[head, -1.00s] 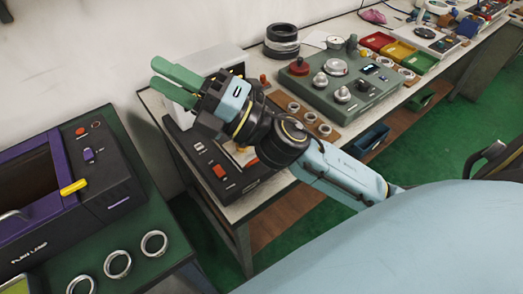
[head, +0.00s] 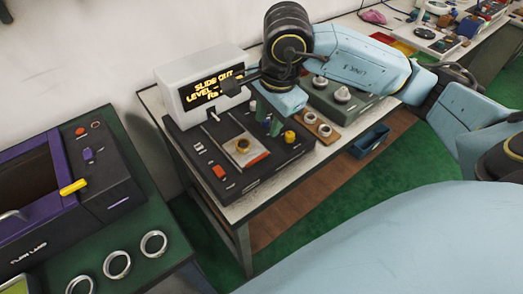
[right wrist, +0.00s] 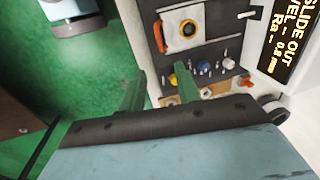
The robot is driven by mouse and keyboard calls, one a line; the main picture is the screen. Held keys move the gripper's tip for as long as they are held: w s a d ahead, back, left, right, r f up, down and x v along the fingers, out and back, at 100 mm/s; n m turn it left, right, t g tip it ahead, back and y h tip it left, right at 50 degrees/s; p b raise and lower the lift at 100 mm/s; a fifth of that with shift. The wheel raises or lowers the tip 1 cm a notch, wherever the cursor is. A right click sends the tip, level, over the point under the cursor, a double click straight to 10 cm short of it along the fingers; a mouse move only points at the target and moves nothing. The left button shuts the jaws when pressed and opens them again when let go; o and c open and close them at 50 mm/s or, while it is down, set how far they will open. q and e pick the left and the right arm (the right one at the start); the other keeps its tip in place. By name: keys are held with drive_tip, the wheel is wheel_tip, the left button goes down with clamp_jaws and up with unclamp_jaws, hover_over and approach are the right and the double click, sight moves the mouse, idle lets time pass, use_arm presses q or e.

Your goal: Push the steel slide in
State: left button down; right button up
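The steel slide (head: 259,158) is a pale plate on the black tester base, with a brass-coloured ring (head: 242,147) on it. The slide also shows at the top of the right wrist view (right wrist: 170,38), with the ring (right wrist: 188,28) and an orange-red strip. The tester's screen (head: 211,87) reads "SLIDE OUT". My right gripper (head: 269,118) hangs above the base, to the right of the slide and apart from it. Its green fingers (right wrist: 160,88) are apart with nothing between them. My left gripper is not in view.
A yellow knob (head: 290,136) stands on the base right of the gripper. A wooden ring holder (head: 319,127) and a green panel (head: 345,98) are further right. A purple-black machine (head: 100,165) and loose steel rings (head: 117,264) are on the left table.

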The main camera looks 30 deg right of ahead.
sight(260, 156)
drive_tip(key=f, duration=0.4)
drive_tip(key=w+f, duration=0.1)
drive_tip(key=f, duration=0.3)
drive_tip(key=w+f+b, duration=0.1)
drive_tip(key=f, duration=0.3)
drive_tip(key=shift+w+a+f, duration=0.1)
drive_tip(key=shift+f, duration=0.3)
clamp_jaws()
